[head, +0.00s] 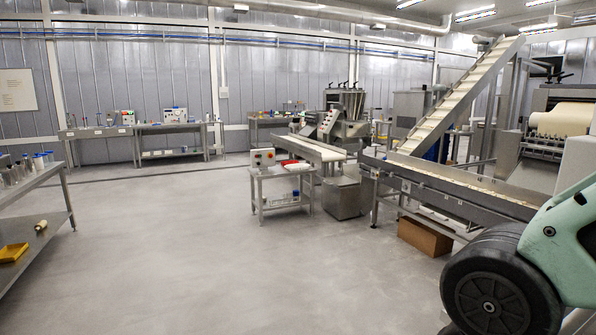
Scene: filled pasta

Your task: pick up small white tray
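A small white tray-like item (299,167) lies on top of the small steel table (257,174) near the middle of the head view. It sits close to a red item (288,162) and is too small to make out clearly. My gripper is not in view. Only a pale green and black part of my own body shows at the lower right, far from the small table.
A control box (263,157) stands on the small table's left end. A conveyor (315,149) runs behind it. A steel bin (341,197) and brown carton (425,237) stand to the right. A yellow tray (13,252) lies on the left shelf. The grey floor between is clear.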

